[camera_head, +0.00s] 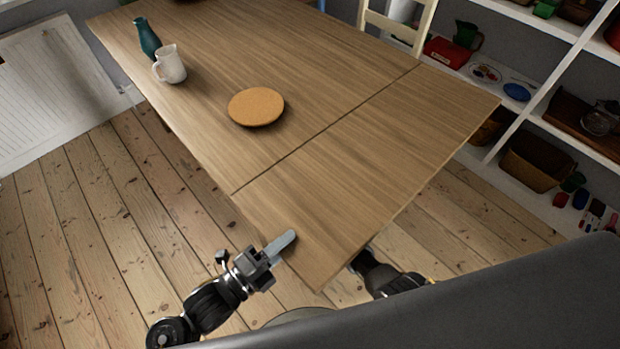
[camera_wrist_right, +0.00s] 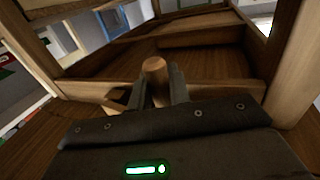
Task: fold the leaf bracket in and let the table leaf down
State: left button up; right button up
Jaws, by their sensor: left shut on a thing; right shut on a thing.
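The table leaf (camera_head: 385,150) is the near right end of the wooden table. It lies level with the main tabletop (camera_head: 230,50), with a dark seam between them. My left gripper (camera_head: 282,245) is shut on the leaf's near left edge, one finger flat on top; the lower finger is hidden. My right arm reaches under the leaf's near right edge, so its gripper is hidden in the head view. In the right wrist view, my right gripper (camera_wrist_right: 158,88) is shut on a round wooden peg (camera_wrist_right: 154,68) below the table. How the peg joins the leaf bracket is unclear.
A teal vase (camera_head: 147,38), a white pitcher (camera_head: 170,64) and a round cork mat (camera_head: 256,107) are on the main top. A chair (camera_head: 398,25) stands behind. White shelves (camera_head: 520,100) line the right side. Floorboards at left are clear.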

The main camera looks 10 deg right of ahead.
pick_arm(q)
jog(key=shift+w+r, duration=0.1)
jog(key=shift+r, duration=0.25)
pick_arm(e)
jog(key=shift+w+a+r, duration=0.1)
jog(key=shift+w+a, duration=0.35)
jog(key=shift+w, duration=0.2)
jog(key=shift+w+a+r, duration=0.1)
jog(key=shift+w+a, duration=0.35)
jog(key=shift+w, duration=0.2)
jog(key=o, duration=0.7)
jog(key=shift+a, duration=0.1)
jog(key=o, duration=1.4)
jog(key=shift+f, duration=0.15)
jog(key=shift+o, duration=0.2)
jog(key=shift+s, duration=0.1)
jog(key=s+d+f, duration=0.1)
jog(key=s+f, duration=0.2)
jog(key=s, duration=0.3)
jog(key=shift+s+d, duration=0.25)
jog(key=shift+s, duration=0.1)
jog(key=shift+s, duration=0.1)
jog(key=s+d, duration=0.2)
jog(key=s, duration=0.9)
jog(key=shift+s, duration=0.35)
